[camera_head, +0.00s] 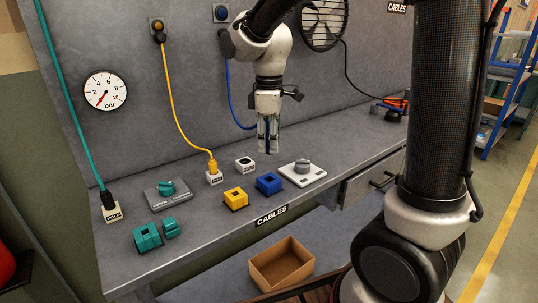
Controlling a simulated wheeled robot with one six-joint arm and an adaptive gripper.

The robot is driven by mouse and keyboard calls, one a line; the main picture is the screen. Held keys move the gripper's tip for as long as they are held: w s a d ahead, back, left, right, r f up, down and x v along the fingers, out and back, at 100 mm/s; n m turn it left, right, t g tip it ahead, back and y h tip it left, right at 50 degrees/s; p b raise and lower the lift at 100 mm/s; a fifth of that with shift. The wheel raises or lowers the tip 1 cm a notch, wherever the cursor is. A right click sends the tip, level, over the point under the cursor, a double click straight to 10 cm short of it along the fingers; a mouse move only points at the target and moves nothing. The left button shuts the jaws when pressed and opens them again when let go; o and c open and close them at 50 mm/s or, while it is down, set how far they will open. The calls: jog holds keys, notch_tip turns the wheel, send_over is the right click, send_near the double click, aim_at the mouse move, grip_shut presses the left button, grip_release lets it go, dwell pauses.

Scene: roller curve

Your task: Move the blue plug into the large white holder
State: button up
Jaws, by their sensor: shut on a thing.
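My gripper (268,147) points down above the back of the workbench. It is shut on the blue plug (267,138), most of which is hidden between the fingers. A blue cable runs from the plug up to a wall socket. A white holder (238,168) with a dark round opening stands on the bench, left of and below my gripper in the picture, apart from it. Another white holder (214,182) has the yellow plug (212,166) in it. A third pale holder (111,218) at the left has a dark plug on the teal cable in it. I cannot tell their relative sizes well.
A blue block (269,183), a yellow block (235,198) and teal blocks (148,237) lie near the front edge. A white plate with a grey knob (302,165) stands right of them. A grey plate with a teal knob (167,188) is at left. The bench's back right is mostly clear.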

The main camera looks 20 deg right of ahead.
jog(key=shift+f, duration=0.9)
